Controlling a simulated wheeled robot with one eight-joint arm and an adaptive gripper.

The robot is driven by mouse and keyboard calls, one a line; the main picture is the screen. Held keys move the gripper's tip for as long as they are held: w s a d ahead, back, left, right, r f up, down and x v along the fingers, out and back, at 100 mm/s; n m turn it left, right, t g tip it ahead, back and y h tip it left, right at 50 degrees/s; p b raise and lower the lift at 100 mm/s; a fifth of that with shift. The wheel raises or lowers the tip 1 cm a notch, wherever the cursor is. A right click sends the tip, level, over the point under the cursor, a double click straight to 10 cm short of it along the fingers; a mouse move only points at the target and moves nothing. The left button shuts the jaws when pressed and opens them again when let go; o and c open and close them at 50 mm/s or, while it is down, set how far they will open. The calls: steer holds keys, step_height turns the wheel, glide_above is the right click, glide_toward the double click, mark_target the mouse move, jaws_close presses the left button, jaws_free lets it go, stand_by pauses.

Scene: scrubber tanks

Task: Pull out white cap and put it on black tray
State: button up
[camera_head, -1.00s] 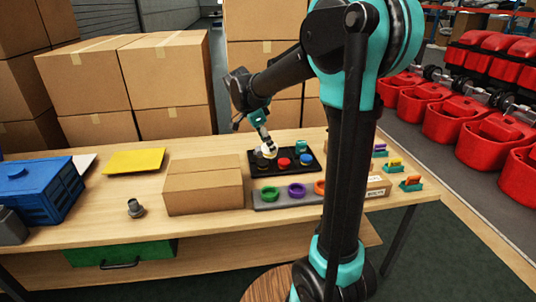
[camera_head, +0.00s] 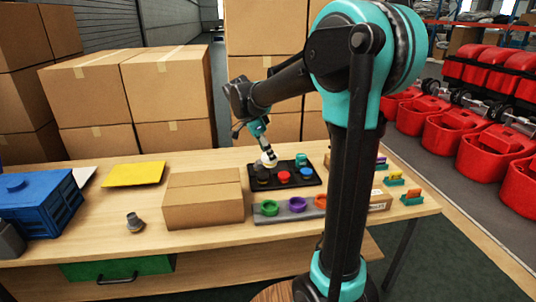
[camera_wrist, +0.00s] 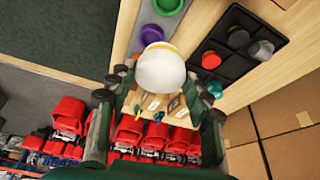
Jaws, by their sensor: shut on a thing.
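The white cap (camera_wrist: 160,68) sits between the fingers of my gripper (camera_wrist: 162,84), which is shut on it. In the head view the white cap (camera_head: 268,160) appears over the back-left part of the black tray (camera_head: 257,187), and its clearance is hard to tell. The black tray also shows at the right of the wrist view (camera_wrist: 236,68). It holds a red cap (camera_head: 284,177), a blue cap (camera_head: 306,173), a dark cap (camera_head: 263,177) and a teal piece (camera_head: 301,160).
A grey holder (camera_head: 281,216) with green, purple and orange rings stands in front of the tray. A cardboard box (camera_head: 203,199) is left of it. Small coloured pieces stand at right.

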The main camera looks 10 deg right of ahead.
steer(key=shift+r, duration=0.4)
stand_by(0.5)
steer(key=shift+r, duration=2.5)
